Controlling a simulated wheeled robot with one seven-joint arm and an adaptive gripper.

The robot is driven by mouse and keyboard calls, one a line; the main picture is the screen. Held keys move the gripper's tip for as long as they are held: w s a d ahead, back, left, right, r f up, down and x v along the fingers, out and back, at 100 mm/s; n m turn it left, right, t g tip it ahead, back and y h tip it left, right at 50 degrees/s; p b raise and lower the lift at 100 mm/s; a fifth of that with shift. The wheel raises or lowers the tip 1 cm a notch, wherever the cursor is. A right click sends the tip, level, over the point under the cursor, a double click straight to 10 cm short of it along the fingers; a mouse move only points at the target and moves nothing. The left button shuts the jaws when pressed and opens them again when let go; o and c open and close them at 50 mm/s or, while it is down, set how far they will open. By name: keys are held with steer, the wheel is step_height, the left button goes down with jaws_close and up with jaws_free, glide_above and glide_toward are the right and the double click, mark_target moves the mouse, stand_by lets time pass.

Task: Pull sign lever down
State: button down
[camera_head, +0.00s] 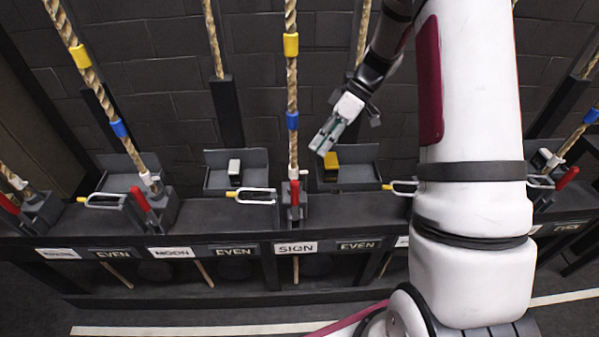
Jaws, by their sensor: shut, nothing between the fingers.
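The sign lever has a red handle (295,193) and stands upright on a dark block right above the white SIGN label (296,248). A rope (292,100) with yellow and blue bands runs up just behind the handle. My gripper (318,150) is shut and empty. It shows above and to the right of the red handle, apart from it, near a yellow block (331,162). The front of the lever block is in full view.
Another red lever (141,199) stands above the MOON label (171,253), and one (566,178) is at the right. White hooks with yellow tips (257,195) flank the sign lever. My arm hides part of the bench (350,215) at the right.

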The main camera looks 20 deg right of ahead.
steer(key=p, duration=0.1)
glide_toward(295, 202)
steer(key=w+a+f, duration=0.2)
steer(key=w+a, duration=0.1)
steer(key=shift+w+f, duration=0.3)
steer(key=shift+f, duration=0.1)
stand_by(0.4)
